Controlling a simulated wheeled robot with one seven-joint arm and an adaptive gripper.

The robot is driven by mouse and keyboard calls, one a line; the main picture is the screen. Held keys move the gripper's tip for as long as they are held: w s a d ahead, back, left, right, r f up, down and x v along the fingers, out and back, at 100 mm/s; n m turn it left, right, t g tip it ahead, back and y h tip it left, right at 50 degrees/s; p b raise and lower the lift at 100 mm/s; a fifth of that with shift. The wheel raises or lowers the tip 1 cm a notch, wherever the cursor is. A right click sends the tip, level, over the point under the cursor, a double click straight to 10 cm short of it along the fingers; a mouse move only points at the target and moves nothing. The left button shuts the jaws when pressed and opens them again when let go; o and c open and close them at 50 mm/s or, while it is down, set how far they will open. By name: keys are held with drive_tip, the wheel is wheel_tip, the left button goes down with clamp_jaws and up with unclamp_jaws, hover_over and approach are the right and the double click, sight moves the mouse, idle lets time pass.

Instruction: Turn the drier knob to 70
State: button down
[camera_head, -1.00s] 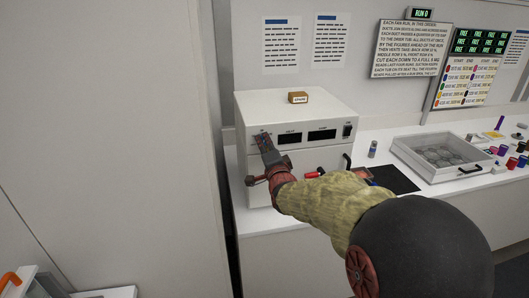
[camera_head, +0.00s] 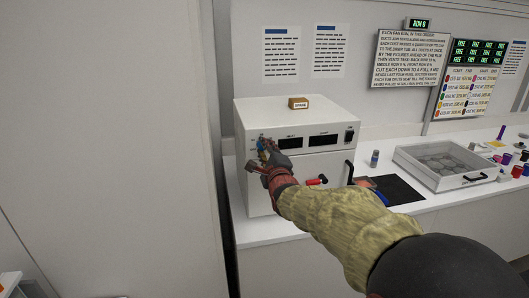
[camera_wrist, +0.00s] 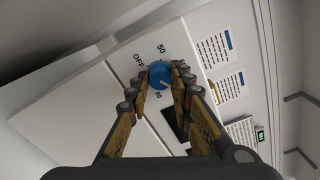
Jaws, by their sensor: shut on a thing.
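The drier (camera_head: 305,115) is a white box on the counter with two dark displays, a black switch and a black door handle. Its blue knob (camera_wrist: 160,75) shows in the wrist view between my fingertips, with the marks OFF, 50 and one partly hidden mark around it. A white pointer line shows on the knob's face. My gripper (camera_wrist: 163,88) is shut on the knob, with one finger on either side. In the head view my gripper (camera_head: 264,148) is at the upper left of the drier's front and mostly hides the knob.
A small brown block (camera_head: 298,103) with a label sits on top of the drier. To the right are a dark mat (camera_head: 400,188), a small jar (camera_head: 375,158) and a clear-lidded tray (camera_head: 447,165). A tall pale panel (camera_head: 110,130) stands close on the left.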

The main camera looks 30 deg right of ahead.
drive_tip(key=shift+f, duration=0.15)
idle(0.4)
drive_tip(key=c, duration=1.6)
unclamp_jaws()
drive_tip(key=v, duration=1.2)
